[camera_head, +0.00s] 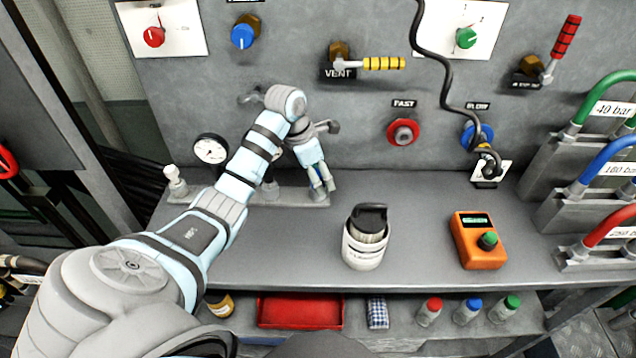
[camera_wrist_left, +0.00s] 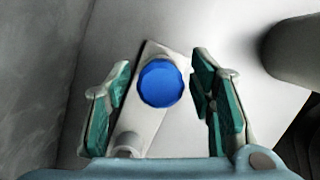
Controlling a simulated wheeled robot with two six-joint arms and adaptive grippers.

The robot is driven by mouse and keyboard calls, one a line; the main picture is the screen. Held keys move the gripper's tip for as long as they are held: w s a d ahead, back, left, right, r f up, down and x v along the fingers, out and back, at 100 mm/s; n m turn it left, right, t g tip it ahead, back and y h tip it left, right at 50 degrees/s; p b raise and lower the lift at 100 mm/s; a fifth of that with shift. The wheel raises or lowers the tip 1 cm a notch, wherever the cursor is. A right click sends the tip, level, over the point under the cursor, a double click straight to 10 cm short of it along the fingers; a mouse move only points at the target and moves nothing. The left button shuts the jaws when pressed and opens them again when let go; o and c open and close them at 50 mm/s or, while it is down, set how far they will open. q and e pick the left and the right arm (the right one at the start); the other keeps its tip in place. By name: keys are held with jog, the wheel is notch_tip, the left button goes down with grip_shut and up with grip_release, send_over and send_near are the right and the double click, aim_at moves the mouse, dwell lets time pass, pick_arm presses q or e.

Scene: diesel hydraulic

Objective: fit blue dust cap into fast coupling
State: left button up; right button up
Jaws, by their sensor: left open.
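The blue dust cap (camera_wrist_left: 160,83) shows in the left wrist view as a round blue disc above a pale grey bar (camera_wrist_left: 138,122). My left gripper (camera_head: 325,184) is open, with its teal-padded fingers on either side of the cap and a gap on both sides. In the head view the gripper points down at the back of the bench and hides the cap. The fast coupling (camera_head: 403,132) is a red ring with a metal centre on the panel under the FAST label, right of the gripper. My right gripper is not in view.
A blue SLOW coupling (camera_head: 477,136) is farther right, with a black cable hanging before it. A white flask (camera_head: 366,240) and an orange meter (camera_head: 478,240) stand on the bench (camera_head: 300,255). The VENT valve's yellow handle (camera_head: 384,63) sticks out above the fast coupling.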

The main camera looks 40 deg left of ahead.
aim_at(318, 172)
pick_arm(q)
jog(key=shift+r, duration=0.1)
grip_shut()
jog(key=shift+r+p, duration=0.5)
jog(key=shift+p, duration=0.05)
jog(key=shift+r+p, duration=0.5)
jog(key=shift+r, duration=0.15)
jog(key=shift+r+p, duration=0.65)
jog(key=shift+r, duration=0.05)
notch_tip(318, 172, up, 4)
jog(key=p, duration=0.3)
jog(key=shift+r+p, duration=0.1)
jog(key=shift+p, duration=0.25)
